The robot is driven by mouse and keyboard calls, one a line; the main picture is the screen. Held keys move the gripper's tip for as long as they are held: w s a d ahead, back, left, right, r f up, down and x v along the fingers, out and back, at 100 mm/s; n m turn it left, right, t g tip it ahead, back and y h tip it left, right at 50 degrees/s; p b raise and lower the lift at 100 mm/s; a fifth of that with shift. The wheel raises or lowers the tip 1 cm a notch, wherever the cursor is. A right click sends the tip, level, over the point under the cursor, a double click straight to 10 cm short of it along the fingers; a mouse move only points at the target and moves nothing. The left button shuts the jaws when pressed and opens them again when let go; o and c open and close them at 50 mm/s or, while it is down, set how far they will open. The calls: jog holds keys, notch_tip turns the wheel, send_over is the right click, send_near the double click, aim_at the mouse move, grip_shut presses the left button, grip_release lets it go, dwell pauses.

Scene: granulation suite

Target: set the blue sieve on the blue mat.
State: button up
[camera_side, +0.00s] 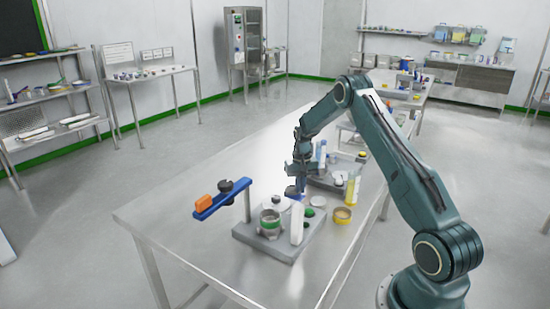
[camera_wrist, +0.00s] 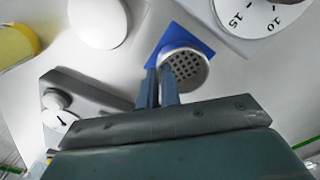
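In the wrist view, the sieve (camera_wrist: 189,70) is a round, pale grey cup with a perforated face and a light rim. The blue mat (camera_wrist: 195,38) is a flat blue square behind it, partly covered by the sieve. My gripper (camera_wrist: 161,72) has its two fingers close together at the sieve's near left edge, shut on its rim. Whether the sieve touches the mat is hidden. In the side view, my gripper (camera_side: 297,180) points down over the table, with a small blue patch just beneath it; I cannot tell there whether this is mat or sieve.
A white numbered dial (camera_wrist: 255,14) lies right of the mat, and a white round dish (camera_wrist: 98,22) left. A grey fixture (camera_wrist: 85,92) and a yellow item (camera_wrist: 15,45) are nearby.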

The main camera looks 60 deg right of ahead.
jog(key=o, duration=0.3)
jog(key=shift+r, duration=0.1)
notch_tip(320, 180, up, 12)
jog(key=shift+r, duration=0.15)
dwell(0.6)
dwell(0.5)
